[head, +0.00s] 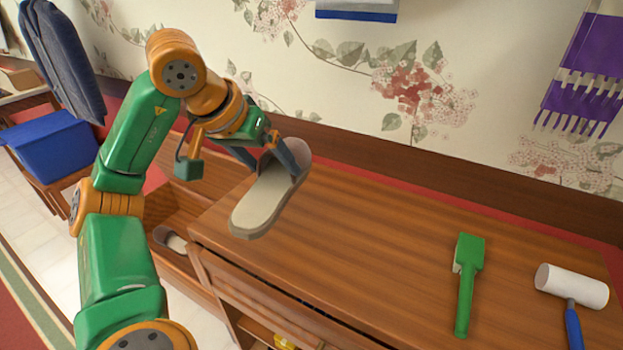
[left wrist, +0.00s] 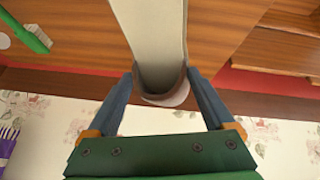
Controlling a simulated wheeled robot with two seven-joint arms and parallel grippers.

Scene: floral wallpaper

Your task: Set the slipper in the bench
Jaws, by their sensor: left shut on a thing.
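A grey-beige slipper (head: 262,203) is in my left gripper (head: 270,160), above the left end of the wooden cabinet top. The gripper is shut on its rounded end, one blue-grey finger on each side. The slipper is tilted, its other end pointing down toward the front left of the view. The left wrist view shows the slipper (left wrist: 158,35) between the fingers (left wrist: 162,82). The low wooden bench (head: 197,197) stands left of the cabinet, partly hidden by my arm. Another slipper (head: 172,239) lies in its lower part. My right gripper is not in view.
The cabinet top (head: 350,245) holds a green brush (head: 466,285) and a white-headed mallet (head: 570,288) at the right; its middle is clear. A blue box (head: 55,148) stands at the far left. A purple item (head: 588,75) hangs on the wall.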

